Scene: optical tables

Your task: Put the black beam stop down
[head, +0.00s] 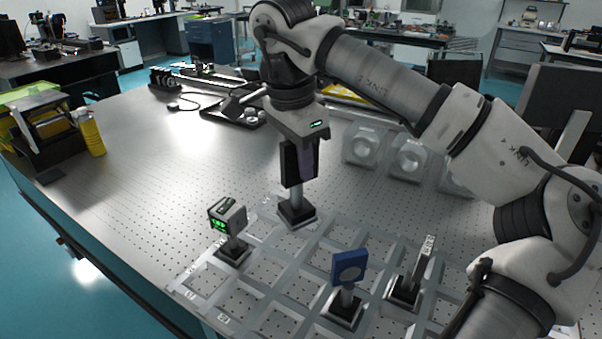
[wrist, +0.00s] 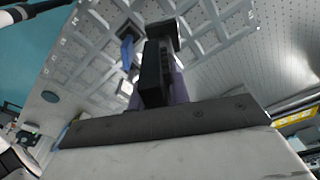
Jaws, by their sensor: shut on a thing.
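My gripper (head: 305,158) points down over the far left part of the grey grid rack (head: 262,275) and is shut on the black beam stop (head: 290,166). The beam stop is upright, with a grey post below the fingers and a square black base. The base is at a far compartment of the rack; I cannot tell whether it touches the surface. In the wrist view the black beam stop (wrist: 152,75) stands between the purple fingers (wrist: 178,88), and its body hides much of the post.
In the rack stand a mount with a green display (head: 228,216), a blue-framed optic (head: 349,268) and a thin grey plate mount (head: 424,262). Grey round-faced fixtures (head: 362,147) stand behind on the right. A yellow bottle (head: 91,132) is at the left edge. The table's left middle is clear.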

